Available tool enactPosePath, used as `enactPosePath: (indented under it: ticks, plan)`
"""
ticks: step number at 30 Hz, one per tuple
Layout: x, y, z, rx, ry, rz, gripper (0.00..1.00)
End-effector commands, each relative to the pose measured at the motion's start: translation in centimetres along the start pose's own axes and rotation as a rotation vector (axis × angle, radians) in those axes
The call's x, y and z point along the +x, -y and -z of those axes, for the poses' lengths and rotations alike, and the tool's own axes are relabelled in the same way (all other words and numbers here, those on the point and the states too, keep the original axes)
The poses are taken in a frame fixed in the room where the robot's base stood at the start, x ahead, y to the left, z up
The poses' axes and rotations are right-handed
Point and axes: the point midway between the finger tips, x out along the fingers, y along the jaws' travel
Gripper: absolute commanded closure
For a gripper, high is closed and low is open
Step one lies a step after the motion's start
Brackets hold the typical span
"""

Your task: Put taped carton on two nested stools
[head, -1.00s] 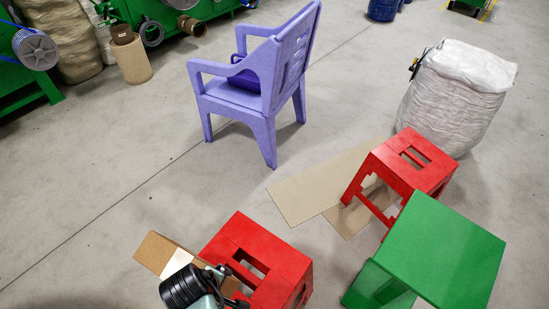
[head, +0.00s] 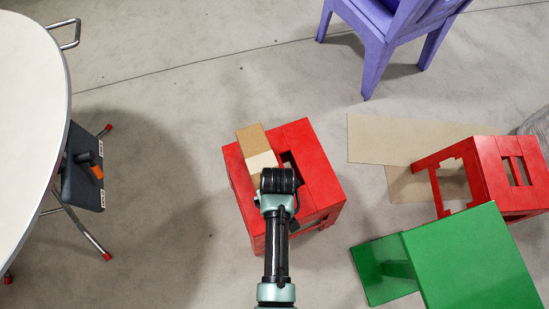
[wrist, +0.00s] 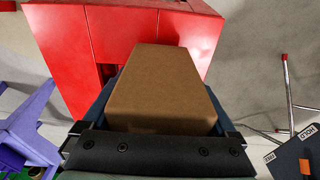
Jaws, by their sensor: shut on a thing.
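The taped carton (head: 252,139) is a brown box with a pale tape band, seen over the left part of the red stool top in the head view. My gripper (head: 270,180) is shut on it; the fingers flank the carton (wrist: 165,85) in the wrist view. The red stool (head: 318,172) stands upright under the gripper, its slot partly covered. It also shows behind the carton in the wrist view (wrist: 60,40). Whether this is two nested stools, and whether the carton touches the top, I cannot tell. My arm hides part of the stool's front.
Another red stool (head: 485,170) and a green stool (head: 465,255) stand at the right. Flat cardboard (head: 380,140) lies on the floor. A purple chair (head: 385,30) is at the back.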

Motion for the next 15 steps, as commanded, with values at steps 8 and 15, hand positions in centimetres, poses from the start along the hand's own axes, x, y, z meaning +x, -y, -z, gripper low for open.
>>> enactPosePath:
  ticks: [8, 15]
  plan:
    - [1.9, -0.1, 0.1, 0.0, -0.006, -0.002, 1.0]
    - [2.0, -0.1, 0.0, 0.0, -0.005, -0.002, 1.0]
